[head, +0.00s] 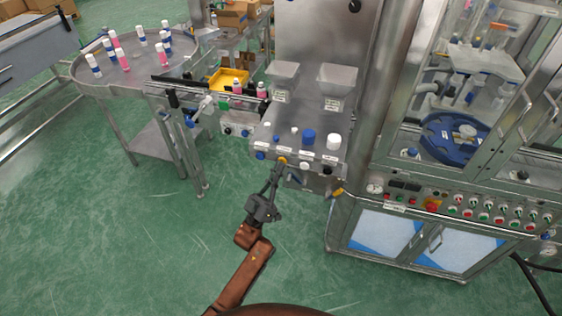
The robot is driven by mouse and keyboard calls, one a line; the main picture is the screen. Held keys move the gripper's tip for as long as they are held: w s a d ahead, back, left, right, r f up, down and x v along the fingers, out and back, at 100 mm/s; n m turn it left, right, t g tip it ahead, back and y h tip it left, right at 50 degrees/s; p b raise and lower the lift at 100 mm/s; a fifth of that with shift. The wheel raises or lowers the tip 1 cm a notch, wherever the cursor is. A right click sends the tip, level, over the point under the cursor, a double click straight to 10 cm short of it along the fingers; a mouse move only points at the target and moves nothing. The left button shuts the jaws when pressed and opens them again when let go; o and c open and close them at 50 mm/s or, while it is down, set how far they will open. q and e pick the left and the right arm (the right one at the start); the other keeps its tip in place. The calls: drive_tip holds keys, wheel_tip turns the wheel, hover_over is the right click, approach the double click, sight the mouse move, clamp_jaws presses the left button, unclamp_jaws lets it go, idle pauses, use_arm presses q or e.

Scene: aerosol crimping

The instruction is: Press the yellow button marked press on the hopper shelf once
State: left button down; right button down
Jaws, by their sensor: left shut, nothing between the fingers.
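The hopper shelf (311,149) is a steel ledge on the machine, in the middle of the head view. Its front edge carries several small knobs and buttons. The yellow button (283,160) is on this front edge, left of centre. My left gripper (280,167) is shut and empty, with its fingertips at or just below the yellow button. I cannot tell whether they touch it. The marking on the button is too small to read. My right gripper is not in view.
Blue and white caps (308,137) stand on the shelf under two steel hoppers (337,79). A blue button (261,155) and a white button (305,166) flank the yellow one. A round table (97,83) with bottles is at the left, a glazed cabinet (408,130) at the right. Floor in front is clear.

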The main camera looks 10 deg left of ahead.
use_arm(q)
drive_tip(key=shift+s, duration=0.65)
drive_tip(key=shift+p, duration=0.3)
drive_tip(key=s+p, duration=0.2)
drive_tip(key=s, duration=0.3)
drive_tip(key=shift+a, duration=0.1)
